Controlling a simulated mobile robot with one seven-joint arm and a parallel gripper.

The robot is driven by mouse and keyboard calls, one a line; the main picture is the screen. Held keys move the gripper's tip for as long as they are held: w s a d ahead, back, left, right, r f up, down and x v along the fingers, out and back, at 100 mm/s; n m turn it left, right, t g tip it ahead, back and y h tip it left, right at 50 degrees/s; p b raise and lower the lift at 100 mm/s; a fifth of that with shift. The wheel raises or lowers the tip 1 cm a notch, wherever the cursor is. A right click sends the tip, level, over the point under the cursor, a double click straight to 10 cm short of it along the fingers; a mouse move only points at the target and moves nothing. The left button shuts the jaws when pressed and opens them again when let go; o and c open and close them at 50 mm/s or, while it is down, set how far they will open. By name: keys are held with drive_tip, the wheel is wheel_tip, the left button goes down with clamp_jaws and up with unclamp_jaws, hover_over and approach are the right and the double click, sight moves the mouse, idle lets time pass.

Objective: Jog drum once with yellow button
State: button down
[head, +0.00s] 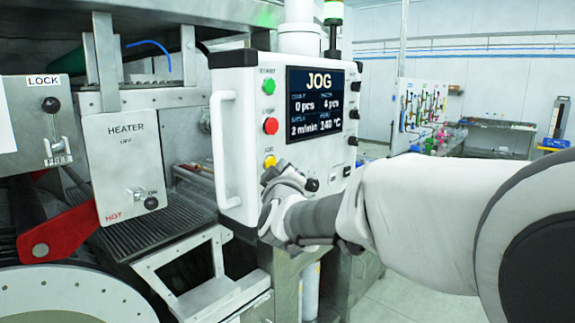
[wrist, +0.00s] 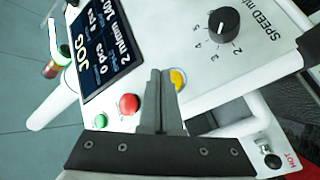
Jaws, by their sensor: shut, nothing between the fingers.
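The yellow button (head: 270,162) is the lowest of the coloured buttons on the white control panel (head: 241,130), below the green and red ones. In the wrist view the yellow button (wrist: 178,79) shows just right of my fingertips, partly hidden by them. My gripper (wrist: 160,75) is shut and empty, its tips close to the panel face beside the button. I cannot tell whether they touch it. In the head view my gripper covers the area just below the button. The panel screen (head: 317,103) reads JOG, 0 pcs, 4 pcs, 2 m/min and 140 °C.
A green button (head: 269,87) and a red button (head: 270,126) sit above the yellow one. A speed knob (wrist: 223,24) is close by. A white handle (head: 222,150) lines the panel's left edge. The heater box (head: 127,160), marked HOT, stands left.

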drive_tip(key=shift+s+d+b, duration=0.5)
drive_tip(key=shift+s+d, duration=0.3)
drive_tip(key=shift+d, duration=0.2)
drive_tip(key=shift+s+d+b, duration=0.5)
drive_tip(key=shift+s+d, duration=0.25)
drive_tip(key=shift+d, duration=0.25)
drive_tip(key=s+d+f+m+g, duration=0.3)
drive_tip(key=s+d+f+g, duration=0.1)
drive_tip(key=s, duration=0.6)
drive_tip(key=s+d+f+m+g+h, duration=0.1)
drive_tip(key=s+d+f+m+g, duration=0.3)
drive_tip(key=s+f, duration=0.5)
drive_tip(key=s+d+f+m+g+h, duration=0.1)
drive_tip(key=s+d+f+m+g, duration=0.3)
drive_tip(key=s+d, duration=0.4)
drive_tip(key=s+f+g, duration=0.1)
drive_tip(key=s+f, duration=0.1)
drive_tip(key=s, duration=0.2)
drive_tip(key=shift+f, duration=0.15)
drive_tip(key=shift+a, duration=0.1)
idle(0.7)
